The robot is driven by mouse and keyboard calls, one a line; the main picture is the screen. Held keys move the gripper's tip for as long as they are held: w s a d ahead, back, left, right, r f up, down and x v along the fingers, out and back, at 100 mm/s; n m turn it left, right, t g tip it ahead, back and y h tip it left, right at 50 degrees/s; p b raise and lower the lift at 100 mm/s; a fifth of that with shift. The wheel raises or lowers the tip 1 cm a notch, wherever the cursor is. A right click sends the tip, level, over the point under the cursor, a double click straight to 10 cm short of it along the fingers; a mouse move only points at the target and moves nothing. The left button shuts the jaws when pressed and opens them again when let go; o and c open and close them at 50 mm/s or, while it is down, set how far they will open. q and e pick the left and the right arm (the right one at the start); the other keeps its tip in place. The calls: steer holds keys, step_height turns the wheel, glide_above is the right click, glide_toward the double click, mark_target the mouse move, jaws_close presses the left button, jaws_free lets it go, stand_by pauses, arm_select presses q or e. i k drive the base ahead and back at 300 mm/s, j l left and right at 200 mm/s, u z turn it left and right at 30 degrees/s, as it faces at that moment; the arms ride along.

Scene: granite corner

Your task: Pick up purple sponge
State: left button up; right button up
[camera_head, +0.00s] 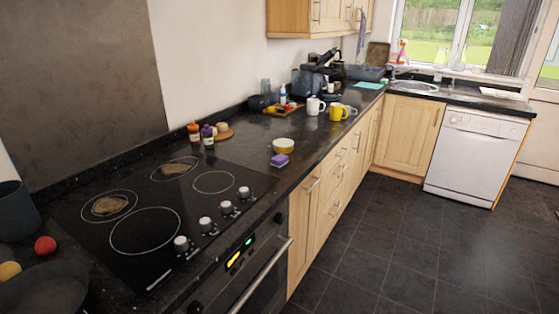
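The purple sponge (280,160) lies on the black granite counter, near its front edge. It looks like a small block with a purple top and a paler lower side. It is just in front of a yellow and white bowl (284,146), with little or no gap between them in the picture. Nothing covers the sponge. Neither of my grippers shows in the head view.
A black cooktop (190,205) with knobs along its front is left of the sponge. Spice jars (207,136) stand behind. Mugs (337,112) and a coffee machine (325,72) are farther along the counter (245,150). The dark tiled floor (390,245) is clear.

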mark_target(278, 161)
steer(key=i+l+u, duration=0.1)
steer(key=i+l, duration=0.15)
steer(key=l, duration=0.15)
steer(key=i+l, duration=0.25)
steer(key=l, duration=0.15)
steer(key=i+l+u, duration=0.15)
steer(key=i+l, duration=0.1)
steer(key=l, duration=0.1)
